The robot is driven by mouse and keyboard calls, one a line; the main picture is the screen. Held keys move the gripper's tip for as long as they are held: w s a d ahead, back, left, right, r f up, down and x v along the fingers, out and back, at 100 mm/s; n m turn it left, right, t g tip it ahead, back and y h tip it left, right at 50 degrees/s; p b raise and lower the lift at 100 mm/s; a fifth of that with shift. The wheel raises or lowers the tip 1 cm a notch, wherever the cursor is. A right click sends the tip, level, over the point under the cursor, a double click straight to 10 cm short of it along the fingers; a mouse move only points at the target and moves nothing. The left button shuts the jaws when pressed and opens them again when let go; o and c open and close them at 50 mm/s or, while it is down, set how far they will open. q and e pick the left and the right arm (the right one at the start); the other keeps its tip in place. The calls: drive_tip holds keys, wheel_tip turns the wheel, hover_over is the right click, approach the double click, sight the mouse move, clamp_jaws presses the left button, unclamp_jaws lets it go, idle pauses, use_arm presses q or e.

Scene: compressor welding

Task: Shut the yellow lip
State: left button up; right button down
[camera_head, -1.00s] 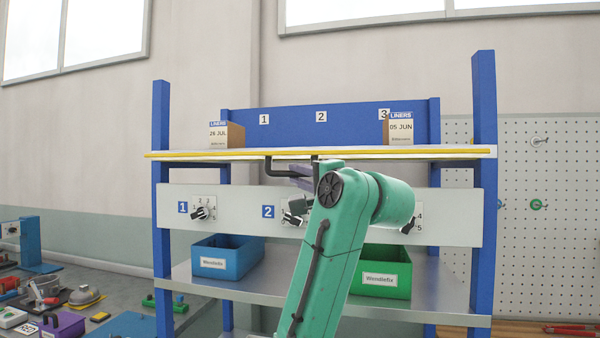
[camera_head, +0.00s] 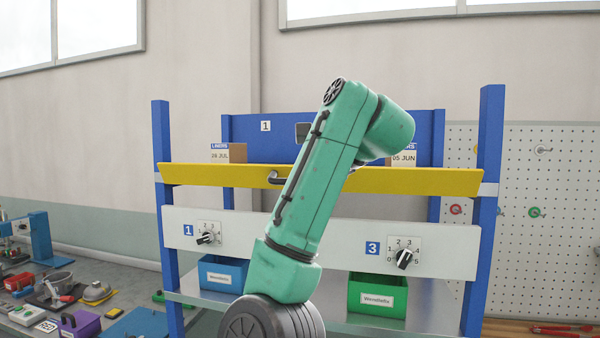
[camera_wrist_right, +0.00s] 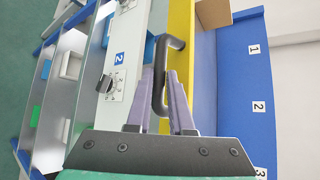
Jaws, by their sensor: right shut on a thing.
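The yellow lip (camera_head: 420,181) runs across the blue rack in the head view, its broad yellow face turned toward me. It hides the lower part of the boxes behind it. In the wrist view the lip (camera_wrist_right: 180,30) runs down the picture with its black bar handle (camera_wrist_right: 158,80). The left end of the handle (camera_head: 274,180) shows beside my arm in the head view. My right gripper (camera_wrist_right: 160,92) has its purple fingers closed around the handle. In the head view my right arm hides this gripper. My left gripper is in neither view.
A panel below the lip (camera_head: 345,228) carries numbered dials, with dial 1 (camera_head: 205,238) and dial 3 (camera_head: 404,258) visible. A blue bin (camera_head: 222,275) and a green bin (camera_head: 378,295) stand on the lower shelf. Liner boxes, one at right (camera_head: 403,158), stand behind the lip.

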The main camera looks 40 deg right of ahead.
drive_tip(key=r+m+g+y, duration=0.1)
drive_tip(key=w+d+r+m+g+y, duration=0.1)
drive_tip(key=shift+d+r+g+y, duration=0.15)
drive_tip(key=shift+d+g+y, duration=0.15)
drive_tip(key=c, duration=1.1)
unclamp_jaws()
drive_tip(key=shift+s+d+r, duration=0.1)
drive_tip(key=shift+s+r, duration=0.05)
drive_tip(key=v, duration=1.3)
drive_tip(key=shift+s+r, duration=0.25)
drive_tip(key=shift+r, duration=0.1)
drive_tip(key=shift+s, duration=0.1)
